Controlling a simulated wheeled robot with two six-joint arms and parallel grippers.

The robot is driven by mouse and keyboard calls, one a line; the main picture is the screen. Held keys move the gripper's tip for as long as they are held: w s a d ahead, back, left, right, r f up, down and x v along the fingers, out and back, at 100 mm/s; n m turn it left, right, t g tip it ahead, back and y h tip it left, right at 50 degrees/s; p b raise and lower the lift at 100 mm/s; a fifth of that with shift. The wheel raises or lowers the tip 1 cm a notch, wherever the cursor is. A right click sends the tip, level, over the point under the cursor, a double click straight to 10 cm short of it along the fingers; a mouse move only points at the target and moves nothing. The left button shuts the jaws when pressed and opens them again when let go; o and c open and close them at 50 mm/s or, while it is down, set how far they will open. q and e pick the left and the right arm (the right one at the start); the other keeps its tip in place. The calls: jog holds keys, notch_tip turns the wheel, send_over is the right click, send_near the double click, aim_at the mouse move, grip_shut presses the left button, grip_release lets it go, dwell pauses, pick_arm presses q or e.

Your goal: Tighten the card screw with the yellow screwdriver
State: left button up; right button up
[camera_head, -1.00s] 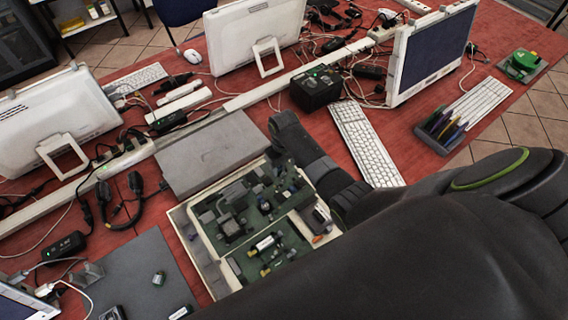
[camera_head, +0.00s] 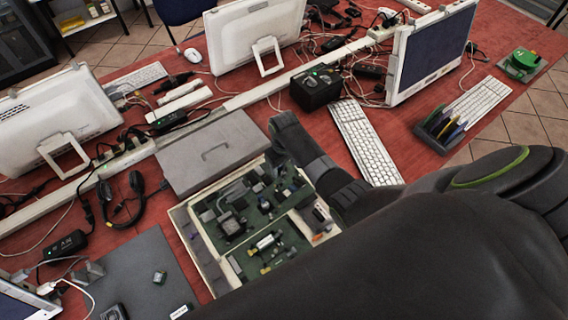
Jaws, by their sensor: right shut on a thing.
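A cream open case (camera_head: 205,262) stands in the middle front with green circuit boards (camera_head: 262,210) inside. The card screw is too small to make out. My right gripper (camera_head: 291,142) is over the back right edge of the case. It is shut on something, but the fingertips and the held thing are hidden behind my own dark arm. A dark rack (camera_head: 432,138) at the right holds several upright tools with coloured handles, one of them yellowish (camera_head: 456,132). I cannot tell whether this is the yellow screwdriver. My left gripper is not in view.
A grey closed box (camera_head: 208,152) lies behind the case. Keyboards (camera_head: 366,143), monitors (camera_head: 254,38), a black box (camera_head: 316,88) and cables crowd the red table (camera_head: 400,120). A grey mat (camera_head: 135,268) with small parts lies front left.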

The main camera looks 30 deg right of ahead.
jog(key=shift+f, duration=0.5)
dwell(0.8)
jog(key=shift+m, duration=0.5)
jog(key=shift+m+p, duration=1)
jog(key=shift+m, duration=1.5)
jog(key=shift+p, duration=0.3)
